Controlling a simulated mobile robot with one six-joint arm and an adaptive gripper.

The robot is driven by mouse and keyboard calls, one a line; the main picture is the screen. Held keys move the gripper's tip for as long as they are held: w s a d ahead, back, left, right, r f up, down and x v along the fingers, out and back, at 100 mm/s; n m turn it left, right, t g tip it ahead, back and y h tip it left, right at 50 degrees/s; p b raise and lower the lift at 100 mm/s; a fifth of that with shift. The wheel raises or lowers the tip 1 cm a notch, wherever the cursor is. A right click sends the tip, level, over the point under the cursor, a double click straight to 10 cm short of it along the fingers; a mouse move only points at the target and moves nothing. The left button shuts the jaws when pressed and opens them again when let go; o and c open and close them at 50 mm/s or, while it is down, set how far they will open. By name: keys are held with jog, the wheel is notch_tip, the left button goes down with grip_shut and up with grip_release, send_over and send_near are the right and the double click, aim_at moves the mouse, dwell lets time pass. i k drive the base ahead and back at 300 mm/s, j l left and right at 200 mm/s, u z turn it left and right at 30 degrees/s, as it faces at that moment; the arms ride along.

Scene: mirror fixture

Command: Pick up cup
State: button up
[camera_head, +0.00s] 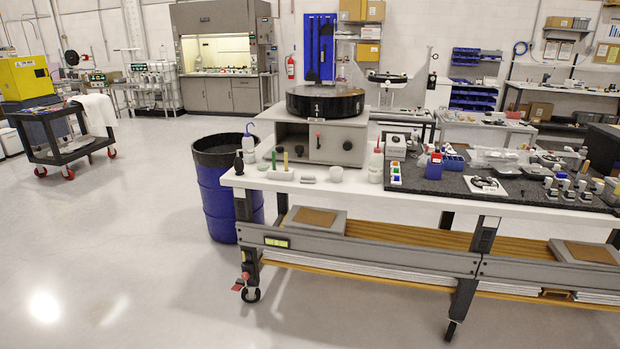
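A small pale grey cup-shaped object (336,174) stands on the white front strip of the long workbench (400,198), in front of the grey cabinet. It looks upright, but it is too small to see inside. A low whitish piece (308,180) lies just left of it. A small black item (239,163), a wash bottle and thin green and yellow upright items stand further left on the same strip. My gripper is not in view, and nothing is seen touching the cup.
A blue barrel (215,190) with a black rim stands at the bench's left end. A grey cabinet (340,143) with a black carousel (325,101) is behind the cup. A black cart (66,140) stands far left. The floor (140,250) at front left is clear.

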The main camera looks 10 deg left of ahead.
aim_at(336, 175)
jog(key=i+l+u, duration=0.2)
jog(key=i+u, duration=0.25)
jog(key=i+l+u, duration=0.7)
jog(key=u, duration=0.25)
jog(key=i+l, duration=0.15)
jog(key=l, duration=0.25)
jog(key=i+l, duration=0.2)
jog(key=l, duration=0.15)
jog(key=i+l, duration=0.15)
jog(key=l, duration=0.25)
jog(key=i+l+u, duration=0.1)
jog(key=l, duration=0.3)
jog(key=i+l, duration=0.25)
jog(key=l, duration=0.15)
jog(key=i+l, duration=0.15)
jog(key=l, duration=0.2)
jog(key=i+l, duration=0.15)
jog(key=l, duration=0.25)
jog(key=i+u, duration=0.05)
